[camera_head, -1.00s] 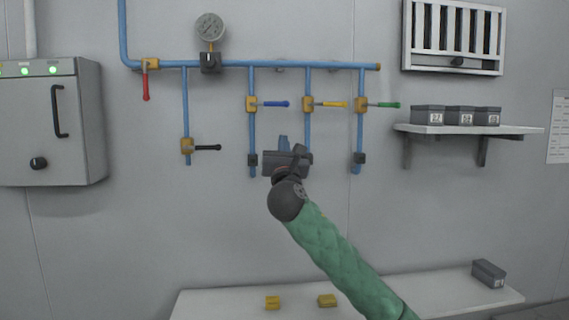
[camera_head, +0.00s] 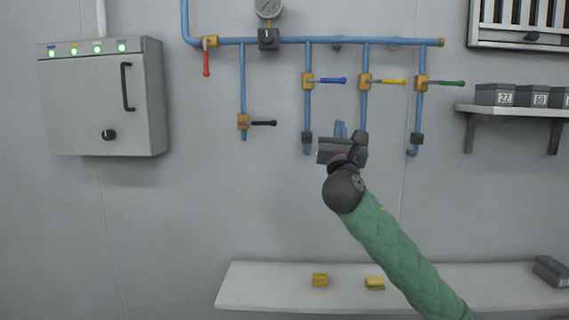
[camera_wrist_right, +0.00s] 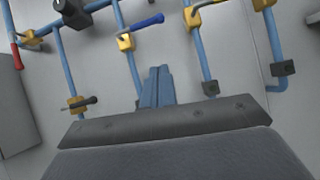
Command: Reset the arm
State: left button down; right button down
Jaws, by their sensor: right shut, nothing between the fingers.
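My right arm (camera_head: 405,258) in its green sleeve comes up from the lower right in the head view. My left gripper is not in view.
A grey cabinet (camera_head: 85,110) hangs at left. Red (camera_head: 206,62), black (camera_head: 262,123) and green (camera_head: 445,83) valve handles stick out from the pipes. A shelf (camera_head: 515,110) with grey boxes is at right. A low white bench (camera_head: 265,290) bears two yellow blocks (camera_head: 320,280).

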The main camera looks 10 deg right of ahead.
jog(key=s+a+f+m+g+y, duration=0.1)
jog(key=s+f+m+g, duration=0.2)
jog(key=f, duration=1)
jog(key=s+a+f+m+g+y, duration=0.1)
jog(key=a+f+m+g+y, duration=0.3)
jog(key=f, duration=0.9)
jog(key=s+d+f+m+g+h, duration=0.15)
jog(key=f+m, duration=0.35)
jog(key=f, duration=0.9)
jog(key=s+a+f+m+g+y, duration=0.25)
jog(key=s+f+m, duration=0.25)
jog(key=s+f, duration=0.55)
jog(key=s+a+f+m+g+y, duration=0.1)
jog(key=s+f+m+g, duration=0.4)
jog(key=s+f, duration=0.7)
jog(key=s+a+f+m+g+y, duration=0.15)
jog(key=s+f+m+g, duration=0.45)
jog(key=s, duration=1)
jog(key=s+a+f, duration=0.2)
jog(key=f, duration=1.6)
jog(key=s+a+f+m, duration=0.1)
jog(key=s+a+f, duration=0.1)
jog(key=f, duration=1.6)
jog(key=shift+a+f, duration=0.3)
jog(key=shift+f, duration=0.05)
